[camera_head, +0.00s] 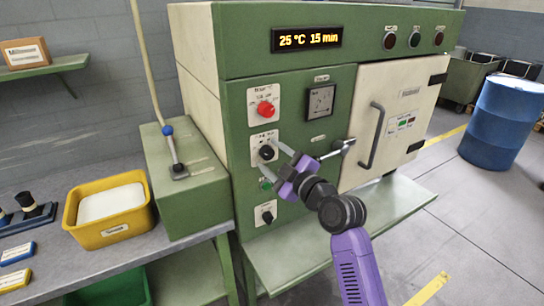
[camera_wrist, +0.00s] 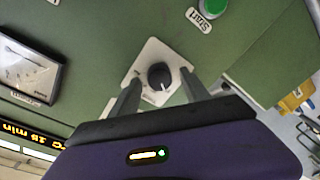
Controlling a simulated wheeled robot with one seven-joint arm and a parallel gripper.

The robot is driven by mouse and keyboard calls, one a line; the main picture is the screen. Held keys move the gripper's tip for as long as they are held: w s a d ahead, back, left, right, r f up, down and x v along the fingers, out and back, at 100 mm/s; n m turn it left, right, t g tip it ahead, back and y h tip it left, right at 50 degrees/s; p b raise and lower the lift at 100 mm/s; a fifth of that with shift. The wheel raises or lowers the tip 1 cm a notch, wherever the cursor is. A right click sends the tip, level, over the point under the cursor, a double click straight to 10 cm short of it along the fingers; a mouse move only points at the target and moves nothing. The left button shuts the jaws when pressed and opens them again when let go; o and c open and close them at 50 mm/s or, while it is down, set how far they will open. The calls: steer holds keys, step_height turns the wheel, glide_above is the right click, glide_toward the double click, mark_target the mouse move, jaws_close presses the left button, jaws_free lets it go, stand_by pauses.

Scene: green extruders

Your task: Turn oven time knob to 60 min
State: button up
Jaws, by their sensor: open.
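The oven (camera_head: 232,130) is a green and cream cabinet, and its display (camera_head: 307,39) reads 25 °C 15 min. A black knob on a white plate (camera_head: 267,153) sits on the left panel, below a red knob (camera_head: 265,108). Its label is too small to read. My gripper (camera_head: 276,163) is at this black knob with its fingers apart. In the wrist view the black knob (camera_wrist: 159,76) lies between my two open fingers, with visible gaps on both sides. A white mark shows on the knob.
A green button (camera_wrist: 214,7) marked Start sits close to the knob. Another black knob (camera_head: 266,214) is lower on the panel. The door handle (camera_head: 372,136) juts out at right. A yellow bin (camera_head: 110,232) stands on the bench at left.

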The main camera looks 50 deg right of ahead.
jaws_close()
